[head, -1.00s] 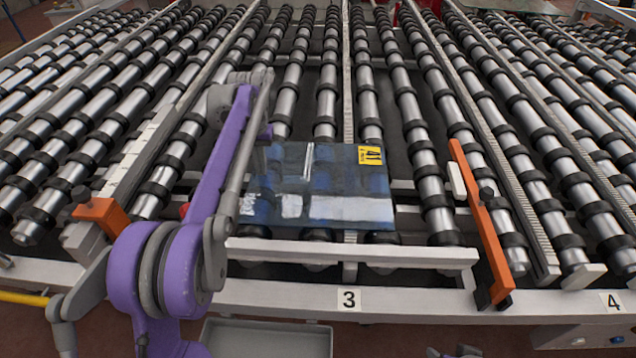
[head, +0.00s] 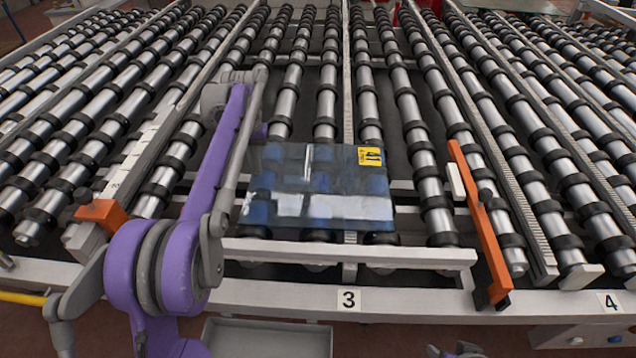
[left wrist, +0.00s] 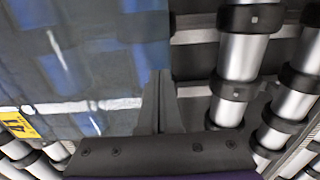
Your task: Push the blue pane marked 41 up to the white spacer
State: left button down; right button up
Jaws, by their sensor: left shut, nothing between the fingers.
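The blue pane marked 41 (head: 318,190) lies flat on the rollers of lane 3, its yellow label at the far right corner. The white spacer (head: 456,181) is a small block on the left side of the orange bar, with a clear gap between it and the pane's right edge. My left gripper is shut and empty; in the left wrist view its fingers (left wrist: 160,100) are at the edge of the pane (left wrist: 90,60). I cannot tell whether they touch it. In the head view my arm hides the fingertips near the pane's left edge.
The orange bar (head: 480,225) slants along the right of lane 3. A white front rail (head: 350,254) runs just before the pane. An orange block (head: 102,214) sits on a scaled bar at left. Rollers between pane and spacer are clear.

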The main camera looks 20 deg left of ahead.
aim_at(297, 176)
pick_arm(q)
jog(key=a, duration=0.2)
jog(key=s+a, duration=0.1)
jog(key=a, duration=0.1)
dwell(0.8)
jog(key=shift+f, duration=0.15)
jog(key=shift+f, duration=0.65)
jog(key=shift+w+d, duration=0.15)
jog(key=shift+d, duration=0.5)
jog(key=shift+w+d, duration=0.15)
jog(key=shift+d, duration=0.5)
jog(key=shift+w+d, duration=0.25)
jog(key=shift+d, duration=0.7)
jog(key=shift+w+d, duration=0.2)
jog(key=shift+d, duration=0.8)
jog(key=shift+w+d, duration=0.25)
jog(key=shift+d, duration=0.7)
jog(key=shift+w+d+p, duration=0.25)
jog(key=shift+w+d, duration=0.15)
jog(key=shift+d, duration=1.15)
jog(key=shift+w+d+p, duration=0.3)
jog(key=shift+w+d, duration=0.05)
jog(key=shift+d, duration=1.2)
jog(key=shift+w+d+p, duration=0.25)
jog(key=shift+w+d, duration=0.15)
jog(key=shift+d, duration=1.15)
jog(key=shift+s+a, duration=0.25)
jog(key=shift+a, duration=0.65)
jog(key=shift+s+a, duration=0.2)
jog(key=shift+a, duration=0.7)
